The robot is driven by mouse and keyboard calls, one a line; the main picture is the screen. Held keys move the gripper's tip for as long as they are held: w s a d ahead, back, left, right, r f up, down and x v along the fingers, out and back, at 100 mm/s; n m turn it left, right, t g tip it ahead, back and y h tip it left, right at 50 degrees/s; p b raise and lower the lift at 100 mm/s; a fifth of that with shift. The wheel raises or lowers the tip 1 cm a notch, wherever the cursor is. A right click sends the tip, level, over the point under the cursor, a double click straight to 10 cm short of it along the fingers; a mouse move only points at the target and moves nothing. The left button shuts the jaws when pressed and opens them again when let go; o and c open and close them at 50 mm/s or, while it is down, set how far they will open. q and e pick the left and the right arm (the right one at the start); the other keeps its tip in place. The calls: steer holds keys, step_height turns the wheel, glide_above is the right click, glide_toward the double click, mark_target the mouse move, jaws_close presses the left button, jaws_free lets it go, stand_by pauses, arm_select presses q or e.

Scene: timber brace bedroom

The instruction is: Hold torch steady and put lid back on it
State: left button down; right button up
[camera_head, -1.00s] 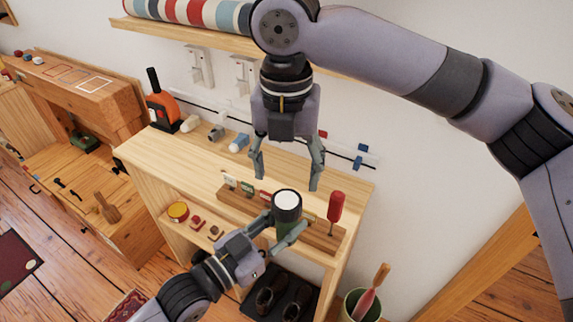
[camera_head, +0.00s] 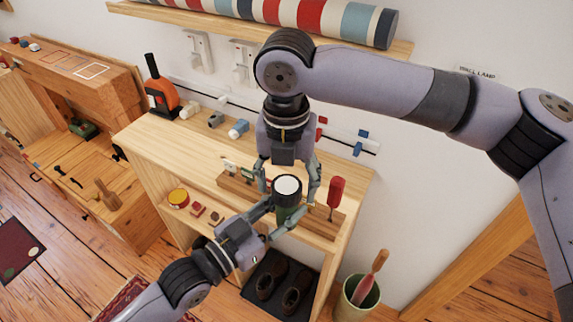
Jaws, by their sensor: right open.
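The torch (camera_head: 287,198) is a dark green cylinder with a black rim and a round white top. It is upright in front of the narrow wooden rack. My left gripper (camera_head: 281,215) comes in from the lower left and is shut around the torch's body. My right gripper (camera_head: 289,193) points down from above and is open. Its fingers stand on either side of the torch's upper part; I cannot tell whether they touch it. I cannot make out a separate lid, or whether the white top is one.
The rack (camera_head: 238,187) holds small tools and a red-handled screwdriver (camera_head: 336,190) close right of my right gripper. Behind are bulb-like items (camera_head: 238,129) and an orange tool (camera_head: 161,97). A round yellow-red tin (camera_head: 179,198) sits on the lower shelf. A green bin (camera_head: 357,297) stands right.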

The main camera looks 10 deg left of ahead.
steer(key=shift+f, duration=0.45)
